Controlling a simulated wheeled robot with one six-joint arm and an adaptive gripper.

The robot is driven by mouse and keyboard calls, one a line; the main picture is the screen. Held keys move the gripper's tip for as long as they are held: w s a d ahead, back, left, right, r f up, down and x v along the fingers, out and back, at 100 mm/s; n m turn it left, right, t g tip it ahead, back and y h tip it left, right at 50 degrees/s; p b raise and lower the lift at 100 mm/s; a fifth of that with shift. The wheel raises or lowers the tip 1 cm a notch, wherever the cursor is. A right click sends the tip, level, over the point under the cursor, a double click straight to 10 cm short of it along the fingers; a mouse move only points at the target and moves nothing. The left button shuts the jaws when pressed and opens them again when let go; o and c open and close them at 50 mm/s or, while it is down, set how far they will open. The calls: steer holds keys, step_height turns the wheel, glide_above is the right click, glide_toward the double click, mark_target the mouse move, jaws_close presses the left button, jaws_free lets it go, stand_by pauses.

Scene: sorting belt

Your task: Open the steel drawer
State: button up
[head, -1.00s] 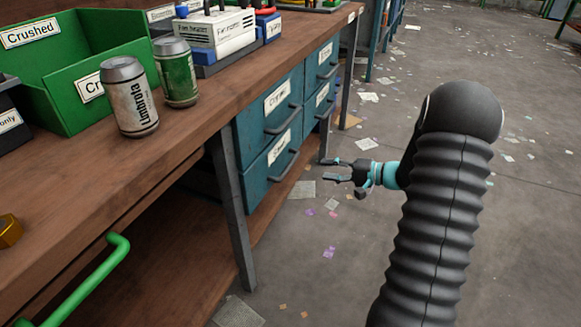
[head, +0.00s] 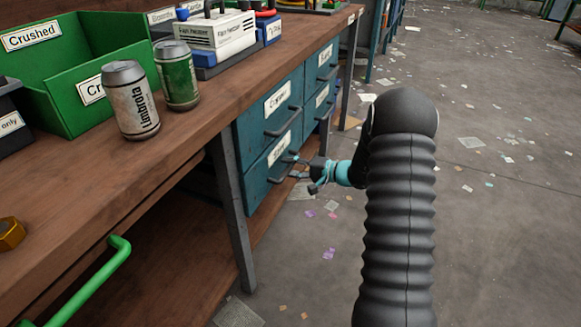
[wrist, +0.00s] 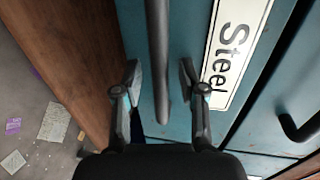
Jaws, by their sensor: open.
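The steel drawer (wrist: 190,25) is a teal drawer front with a white "Steel" label (wrist: 232,45) and a dark bar handle (wrist: 158,60). In the head view it is the lower near drawer (head: 258,180) under the bench, and it looks shut. My gripper (wrist: 158,80) is open in the wrist view, with one finger on each side of the handle bar. I see gaps between the fingers and the bar. In the head view my gripper (head: 292,166) is at the drawer's handle, partly covering it.
Other teal drawers (head: 283,98) with handles sit above and beside it. A bench leg (head: 232,215) stands left of the drawers. Cans (head: 130,100) and a green bin (head: 120,50) are on the bench top. The floor (head: 490,230) to the right has only scattered paper.

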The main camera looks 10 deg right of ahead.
steer(key=shift+w+a, duration=0.15)
steer(key=shift+a, duration=0.1)
